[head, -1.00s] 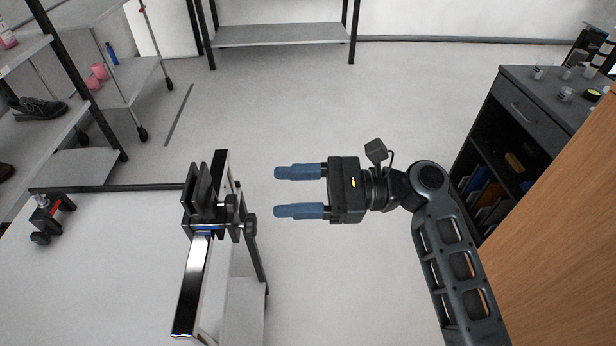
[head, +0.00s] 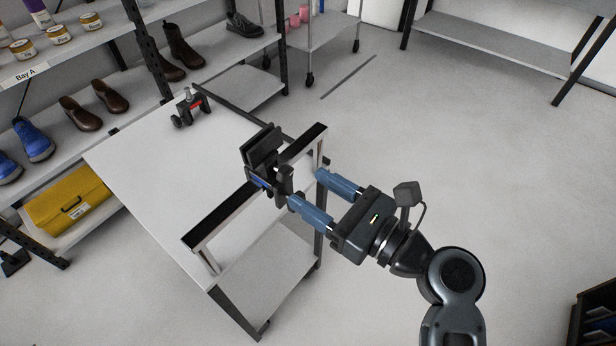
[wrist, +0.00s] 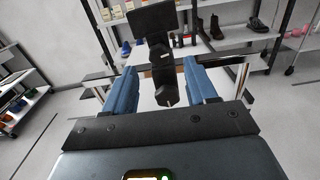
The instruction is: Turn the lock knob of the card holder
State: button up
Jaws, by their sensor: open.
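The black card holder (head: 262,148) sits on a dark-topped rail (head: 218,214) along the table's right edge. Its upright plates face away from my gripper, and its dark knobs (head: 285,180) stick out toward my gripper. My gripper (head: 306,188) is open, its two blue fingers pointing at the holder from the right. In the wrist view, the knob part (wrist: 165,90) shows between the two fingers (wrist: 160,66), with a gap on each side. The holder's dark plate (wrist: 150,20) rises beyond it. I cannot tell whether a fingertip touches a knob.
The white table (head: 165,150) carries a small clamp-like device (head: 190,108) at its far side. Shelves with shoes and a yellow case (head: 65,198) stand at the left. The floor (head: 450,130) behind and right of my gripper is open.

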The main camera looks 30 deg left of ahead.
aim_at(289, 177)
jog(key=shift+w+a, duration=0.15)
jog(key=shift+a, duration=1.95)
jog(key=shift+c, duration=0.3)
grip_shut()
jog(key=n, duration=0.2)
jog(key=shift+f+n+b, duration=0.1)
jog(key=shift+n+b, duration=0.2)
jog(key=shift+b, duration=0.05)
jog(key=shift+n, duration=0.9)
jog(key=shift+o, duration=0.3)
grip_release()
